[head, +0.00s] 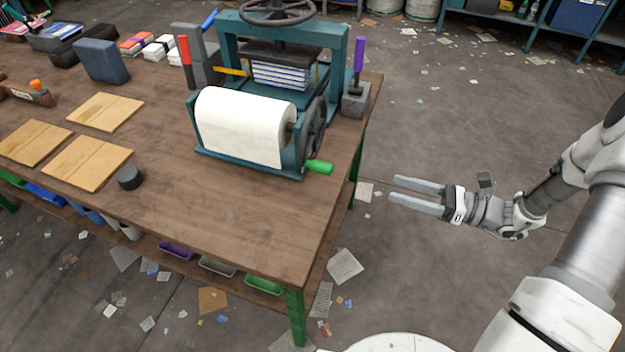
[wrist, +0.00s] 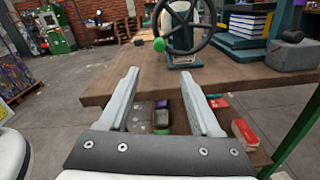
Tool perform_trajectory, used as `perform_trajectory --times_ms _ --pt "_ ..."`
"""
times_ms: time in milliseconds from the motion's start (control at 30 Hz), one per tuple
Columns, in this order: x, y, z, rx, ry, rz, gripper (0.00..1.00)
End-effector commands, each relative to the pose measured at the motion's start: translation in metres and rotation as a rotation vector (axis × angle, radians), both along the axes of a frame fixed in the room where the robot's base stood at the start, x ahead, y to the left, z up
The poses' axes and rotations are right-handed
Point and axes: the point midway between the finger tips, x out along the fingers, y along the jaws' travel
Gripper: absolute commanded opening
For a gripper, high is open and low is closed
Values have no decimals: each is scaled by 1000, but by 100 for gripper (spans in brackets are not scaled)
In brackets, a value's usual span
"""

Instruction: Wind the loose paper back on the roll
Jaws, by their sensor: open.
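A white paper roll (head: 243,126) sits in a teal stand near the right end of the wooden table (head: 220,215). Its front face hangs as a smooth white sheet; I cannot tell how much is loose. A dark crank wheel (head: 315,132) with a green handle (head: 319,167) is on the stand's right side. In the wrist view the wheel (wrist: 187,27) and green handle (wrist: 159,44) show beyond the table edge. My gripper (head: 395,190) is open and empty, off the table's right side, apart from the handle. It also shows in the wrist view (wrist: 163,85).
A teal screw press (head: 340,40) with stacked books stands behind the roll. A grey block with a purple lever (head: 356,85) is near the right edge. Wooden boards (head: 88,162) and a black puck (head: 129,178) lie left. The front right tabletop is clear.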

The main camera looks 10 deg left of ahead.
Motion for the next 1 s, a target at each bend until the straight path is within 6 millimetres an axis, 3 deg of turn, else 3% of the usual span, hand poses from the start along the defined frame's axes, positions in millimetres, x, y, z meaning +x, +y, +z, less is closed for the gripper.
perform_trajectory --times_ms 200,367,1000 --pt "3 -7 2 -25 -179 -2 64" --pt "4 5 4 -26 -194 0 64" --pt "23 135 3 -25 -189 1 64"
